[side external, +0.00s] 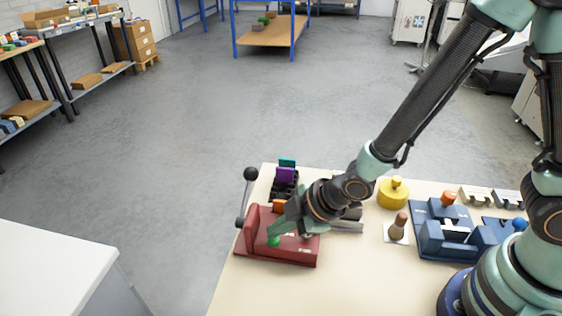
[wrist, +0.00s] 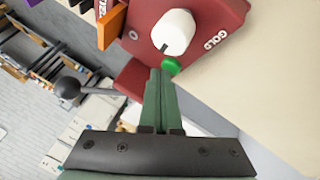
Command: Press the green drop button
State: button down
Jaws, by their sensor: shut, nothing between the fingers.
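The green button (wrist: 171,66) is a small round cap on the dark red machine (wrist: 215,12), beside a white knob (wrist: 174,30) and the word GOLD. In the side view the green button (side external: 274,241) shows low on the front of the red machine (side external: 290,256). My gripper (wrist: 161,72) is shut and empty, its green fingers ending right at the button's edge. In the side view my gripper (side external: 272,230) points down at the button from just above. I cannot tell whether the tips touch it. The fingers hide part of the machine.
A lever with a black ball (side external: 250,174) rises at the machine's left; the ball (wrist: 67,88) also shows in the wrist view. Behind stands a rack of coloured pieces (side external: 286,176). A yellow pot (side external: 392,194), a brown-handled stamp (side external: 398,226) and a blue press (side external: 445,235) stand to the right.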

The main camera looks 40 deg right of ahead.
aim_at(278, 239)
jog(key=shift+r, duration=0.85)
jog(key=shift+r, duration=0.15)
jog(key=shift+r, duration=2.4)
jog(key=s+d+r+m+h, duration=0.2)
jog(key=d+r+m, duration=0.4)
jog(key=d, duration=0.4)
jog(key=s+d+r+m+h, duration=0.2)
jog(key=s+d+r+m, duration=0.2)
jog(key=d+r+m, duration=0.3)
jog(key=d+m, duration=0.1)
jog(key=d, duration=0.3)
jog(key=shift+s+d+r+g, duration=0.15)
jog(key=shift+d+g, duration=0.15)
